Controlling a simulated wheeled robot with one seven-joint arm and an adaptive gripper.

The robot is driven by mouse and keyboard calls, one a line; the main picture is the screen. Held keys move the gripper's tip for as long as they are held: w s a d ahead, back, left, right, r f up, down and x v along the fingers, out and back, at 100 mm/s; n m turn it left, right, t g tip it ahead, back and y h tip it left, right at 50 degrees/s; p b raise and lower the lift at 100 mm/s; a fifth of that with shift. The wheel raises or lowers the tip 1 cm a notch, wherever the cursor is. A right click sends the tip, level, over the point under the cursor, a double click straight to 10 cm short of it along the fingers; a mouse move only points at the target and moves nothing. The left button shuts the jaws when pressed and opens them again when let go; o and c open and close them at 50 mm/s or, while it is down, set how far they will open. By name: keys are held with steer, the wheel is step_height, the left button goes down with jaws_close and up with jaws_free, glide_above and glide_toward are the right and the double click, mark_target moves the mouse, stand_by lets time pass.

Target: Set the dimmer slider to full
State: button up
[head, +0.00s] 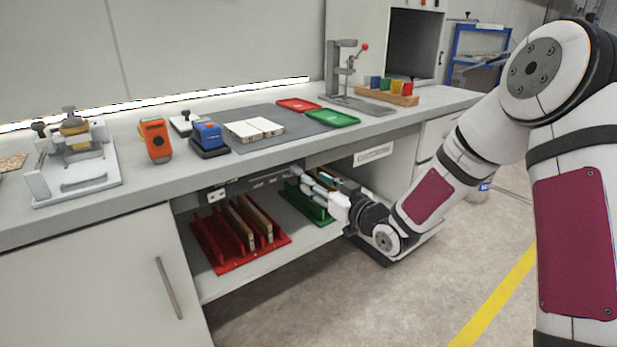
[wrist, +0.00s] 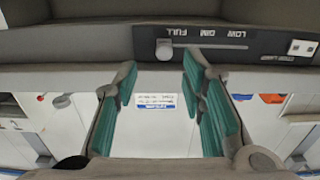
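The dimmer slider's dark panel (wrist: 225,42) fills the upper part of the wrist view. It carries the labels LOW, DIM and FULL, which appear upside down. The pale slider knob (wrist: 163,48) sits at the left end of its slot, by the FULL label. My gripper (wrist: 160,68) is open with nothing between its teal-padded fingers. In the picture, the knob lies between the two fingertips; I cannot tell whether either finger touches it. In the head view my gripper (head: 302,182) reaches under the worktop's front edge, and the slider is too small to make out there.
Below the worktop (head: 190,175), a red rack (head: 235,262) and a green rack (head: 312,212) stand on the shelf (head: 215,290). The worktop holds several tools and trays above my arm. Open floor lies in front.

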steer(key=v, duration=0.6)
steer(key=shift+s+d, duration=0.2)
steer(key=shift+s, duration=0.05)
